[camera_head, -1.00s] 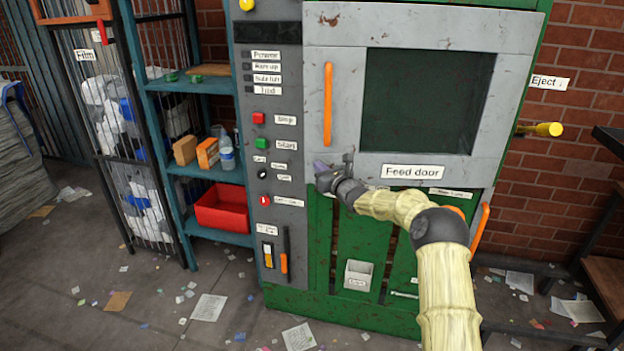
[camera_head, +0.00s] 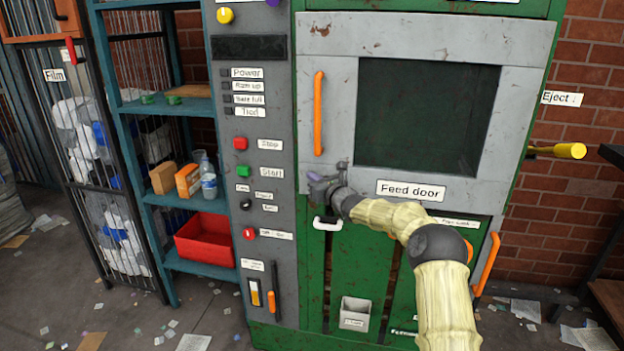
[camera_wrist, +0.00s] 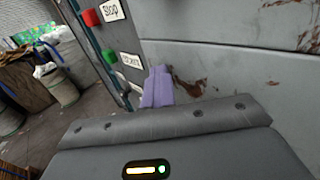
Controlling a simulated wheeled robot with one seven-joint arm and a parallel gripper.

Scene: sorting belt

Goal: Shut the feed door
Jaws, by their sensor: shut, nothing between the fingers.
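The feed door (camera_head: 420,25) is a worn grey panel around a dark window on the front of the green machine. It looks flush with the machine front; I cannot tell whether it is fully shut. Its upright orange handle (camera_head: 319,113) is on the left side, and its white "Feed door" label (camera_head: 410,190) is below the window. My gripper (camera_head: 316,187) is shut and empty at the door's lower left corner, below the handle. In the wrist view its purple fingers (camera_wrist: 157,88) are together in front of grey metal; I cannot tell whether they touch it.
A control panel with a red stop button (camera_head: 242,143) and a green start button (camera_head: 242,171) is left of the door. An orange handle (camera_head: 487,263) is at lower right. A yellow eject lever (camera_head: 568,151) sticks out right.

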